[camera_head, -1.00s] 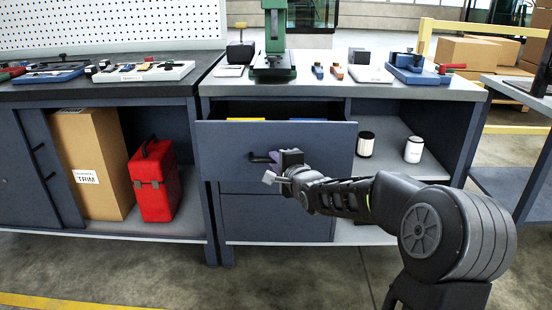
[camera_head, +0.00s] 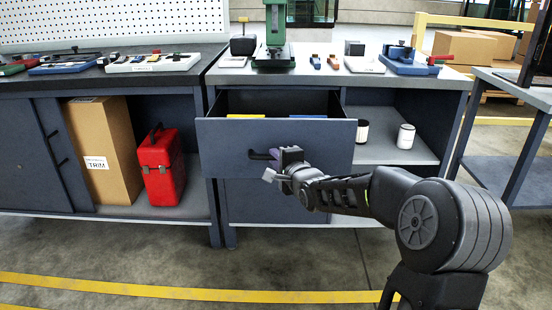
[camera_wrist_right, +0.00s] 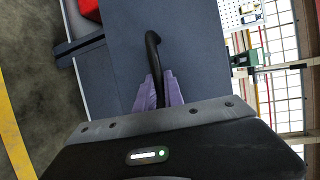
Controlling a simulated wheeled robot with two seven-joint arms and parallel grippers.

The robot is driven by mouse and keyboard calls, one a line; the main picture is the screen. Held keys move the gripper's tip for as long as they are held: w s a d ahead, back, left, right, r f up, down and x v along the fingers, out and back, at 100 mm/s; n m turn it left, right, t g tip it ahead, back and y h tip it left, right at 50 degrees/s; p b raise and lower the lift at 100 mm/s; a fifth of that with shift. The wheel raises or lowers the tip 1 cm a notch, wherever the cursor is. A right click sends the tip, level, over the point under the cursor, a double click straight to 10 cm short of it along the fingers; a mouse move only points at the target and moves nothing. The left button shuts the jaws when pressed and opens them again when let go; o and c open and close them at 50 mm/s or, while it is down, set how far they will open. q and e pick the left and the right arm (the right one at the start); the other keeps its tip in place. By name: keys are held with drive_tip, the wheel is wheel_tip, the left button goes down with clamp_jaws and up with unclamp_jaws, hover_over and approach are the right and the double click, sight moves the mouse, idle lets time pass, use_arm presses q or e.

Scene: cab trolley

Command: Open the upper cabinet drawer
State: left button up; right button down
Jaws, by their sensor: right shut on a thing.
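The upper cabinet drawer (camera_head: 225,150) is a dark blue-grey drawer under the middle bench. It stands pulled out, with its open top showing a yellow thing and a blue thing inside. Its black bar handle (camera_head: 258,155) is on the front, and it also shows in the right wrist view (camera_wrist_right: 152,48). My right gripper (camera_head: 276,158) is at the handle; in the right wrist view its purple fingers (camera_wrist_right: 159,90) are shut around the bar. My left gripper is not in view.
A lower drawer (camera_head: 265,200) sits beneath, shut. A red toolbox (camera_head: 160,170) and cardboard box (camera_head: 105,150) stand on the left shelf. White and black cylinders (camera_head: 405,136) stand on the right shelf. The floor in front is clear.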

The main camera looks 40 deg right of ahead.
drive_tip(key=c, duration=1.7)
unclamp_jaws()
drive_tip(key=p+v, duration=0.2)
drive_tip(key=v, duration=0.5)
drive_tip(key=shift+s+a, duration=0.1)
drive_tip(key=shift+s, duration=0.25)
